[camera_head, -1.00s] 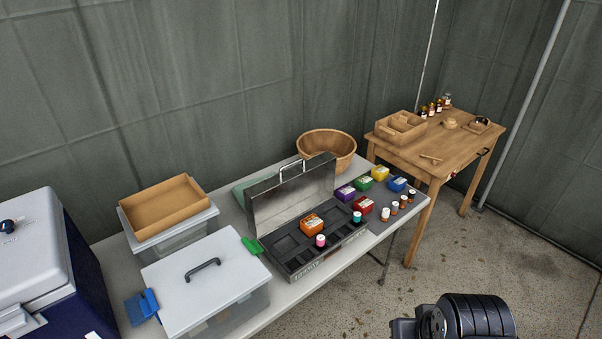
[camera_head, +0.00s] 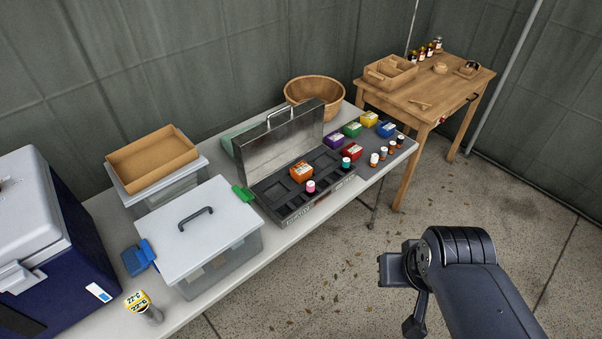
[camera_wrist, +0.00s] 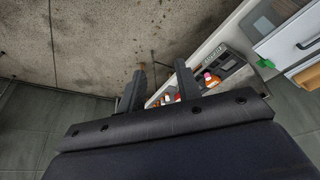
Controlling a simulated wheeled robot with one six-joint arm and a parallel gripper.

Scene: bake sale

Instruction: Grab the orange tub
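The orange tub (camera_head: 301,172) is a small box with a pale label, sitting in the open grey metal case (camera_head: 262,203) on the long table. A pink-capped jar (camera_head: 310,187) stands just in front of it. In the wrist view the orange tub (camera_wrist: 212,80) shows small beyond the right finger. My gripper (camera_wrist: 158,80) is open, its two fingers apart with nothing between them. It is well away from the tub. In the head view my arm is at the lower right, over the floor, and the fingertips are not clearly seen.
Purple (camera_head: 334,139), green (camera_head: 351,129), yellow (camera_head: 370,118), blue (camera_head: 386,129) and red (camera_head: 351,151) tubs stand right of the case, with small bottles nearby. The case's raised lid (camera_head: 281,137) is behind the tub. A lidded bin (camera_head: 207,222) stands left. The floor in front is clear.

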